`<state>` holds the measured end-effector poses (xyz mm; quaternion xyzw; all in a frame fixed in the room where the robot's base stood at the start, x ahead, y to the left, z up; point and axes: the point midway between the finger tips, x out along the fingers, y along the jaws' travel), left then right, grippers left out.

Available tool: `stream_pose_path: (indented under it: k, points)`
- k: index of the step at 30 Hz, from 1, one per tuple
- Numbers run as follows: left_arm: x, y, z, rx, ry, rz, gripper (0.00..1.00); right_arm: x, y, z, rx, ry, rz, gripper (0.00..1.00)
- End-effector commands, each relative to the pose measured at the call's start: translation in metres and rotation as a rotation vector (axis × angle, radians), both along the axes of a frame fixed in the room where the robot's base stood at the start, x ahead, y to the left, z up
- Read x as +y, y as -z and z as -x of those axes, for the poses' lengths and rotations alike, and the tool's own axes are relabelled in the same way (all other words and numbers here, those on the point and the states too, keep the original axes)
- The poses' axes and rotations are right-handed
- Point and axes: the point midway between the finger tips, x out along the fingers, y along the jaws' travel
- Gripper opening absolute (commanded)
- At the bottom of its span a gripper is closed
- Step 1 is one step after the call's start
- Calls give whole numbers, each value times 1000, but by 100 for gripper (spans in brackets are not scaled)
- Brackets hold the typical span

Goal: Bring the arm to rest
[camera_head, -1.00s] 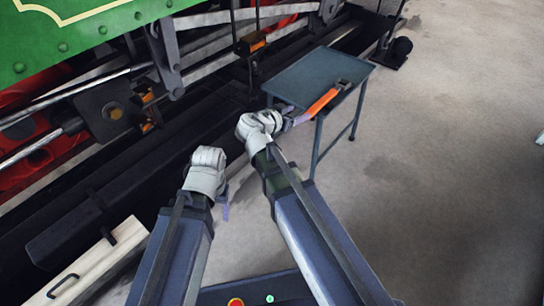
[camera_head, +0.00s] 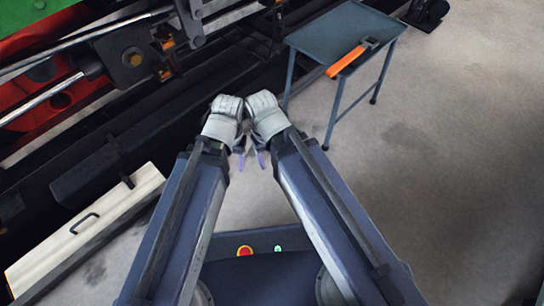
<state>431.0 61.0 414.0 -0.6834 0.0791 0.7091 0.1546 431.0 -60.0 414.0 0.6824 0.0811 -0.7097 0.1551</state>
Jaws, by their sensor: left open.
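My two arms reach forward from the bottom, and their pale wrists come close together in the middle of the view. My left gripper (camera_head: 240,158) hangs below its wrist with its jaws open; nothing shows between them. My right gripper (camera_head: 261,159) is just right of it, small and mostly hidden by its wrist, so its jaws cannot be read. A tool with an orange handle (camera_head: 346,62) lies on the small grey-blue table (camera_head: 325,32), its handle end at the table's near edge. Both grippers are well apart from the tool and table.
The steam tram's rods and red wheel parts (camera_head: 60,105) fill the upper left, above a dark trench or ledge. A pale board with a black handle (camera_head: 85,222) lies at lower left. Grey floor (camera_head: 450,150) is open on the right.

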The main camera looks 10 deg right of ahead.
Motion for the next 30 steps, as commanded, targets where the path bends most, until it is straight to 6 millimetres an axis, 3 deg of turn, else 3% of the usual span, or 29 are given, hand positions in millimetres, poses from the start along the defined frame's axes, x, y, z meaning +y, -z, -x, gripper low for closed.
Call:
stream_pose_path:
  k: [5, 11, 17, 30]
  points:
    - [0, -4, 0, 0, 0, 0, 66, 0, -4, 0, -1, 2, 1, 66]
    - [0, -32, 0, 0, 3, -1, 66, -1, -32, -1, -1, -1, 2, 66]
    - [0, -88, 0, 1, 10, -2, 66, -1, -88, -1, -1, -7, 4, 66]
    - [0, -230, 1, 4, 8, -1, 66, -1, -230, 0, 1, -5, 3, 66]
